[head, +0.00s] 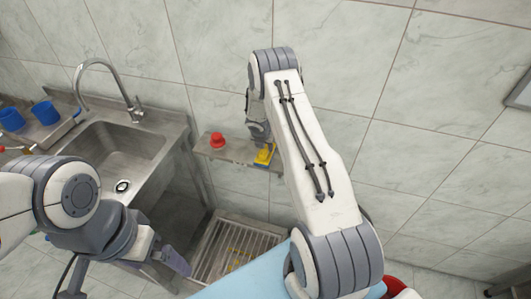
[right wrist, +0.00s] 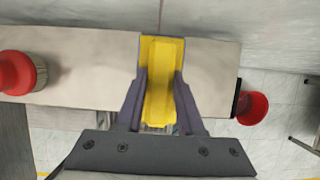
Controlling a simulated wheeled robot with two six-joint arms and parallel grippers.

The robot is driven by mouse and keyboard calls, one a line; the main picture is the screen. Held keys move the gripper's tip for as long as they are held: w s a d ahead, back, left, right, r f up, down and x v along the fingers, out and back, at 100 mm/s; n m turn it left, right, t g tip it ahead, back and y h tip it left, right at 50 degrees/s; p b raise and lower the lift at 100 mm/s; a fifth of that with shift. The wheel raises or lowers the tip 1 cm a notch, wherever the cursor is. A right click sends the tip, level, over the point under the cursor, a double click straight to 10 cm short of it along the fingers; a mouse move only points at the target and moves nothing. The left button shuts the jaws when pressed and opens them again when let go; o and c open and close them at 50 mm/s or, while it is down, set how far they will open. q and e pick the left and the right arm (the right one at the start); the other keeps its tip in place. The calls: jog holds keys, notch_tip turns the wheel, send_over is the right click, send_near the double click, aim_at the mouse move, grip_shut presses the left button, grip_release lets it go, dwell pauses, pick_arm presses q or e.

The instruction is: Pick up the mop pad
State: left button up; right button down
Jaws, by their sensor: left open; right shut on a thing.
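A yellow pad-like piece (head: 264,154), the only likely mop pad in view, is on the narrow wall shelf. In the right wrist view the yellow piece (right wrist: 160,85) lies between the two fingers of my right gripper (right wrist: 160,78), which is shut on it from both sides. Its far end rests over the shelf top; I cannot tell whether it is lifted. In the head view my right gripper (head: 261,139) is partly hidden by its own arm. My left gripper (head: 130,275) is open and empty at the lower left, in front of the sink.
The shelf (head: 235,150) also holds a red-topped brush-like thing (head: 217,140), left of the yellow piece. A steel sink (head: 125,150) with a tap stands left, with blue cups (head: 45,112) beyond. A slatted tray (head: 240,245) lies below. A tiled wall is close behind.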

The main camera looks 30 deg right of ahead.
jog(key=shift+r, duration=0.55)
notch_tip(320, 180, up, 3)
jog(key=shift+w+r, duration=0.1)
jog(key=shift+r, duration=0.05)
jog(key=s+d+r+b, duration=0.2)
jog(key=s+d+r, duration=0.2)
jog(key=s, duration=0.7)
notch_tip(320, 180, up, 3)
jog(key=shift+d+f+b, duration=0.1)
jog(key=shift+d+b, duration=0.1)
jog(key=shift+b, duration=0.15)
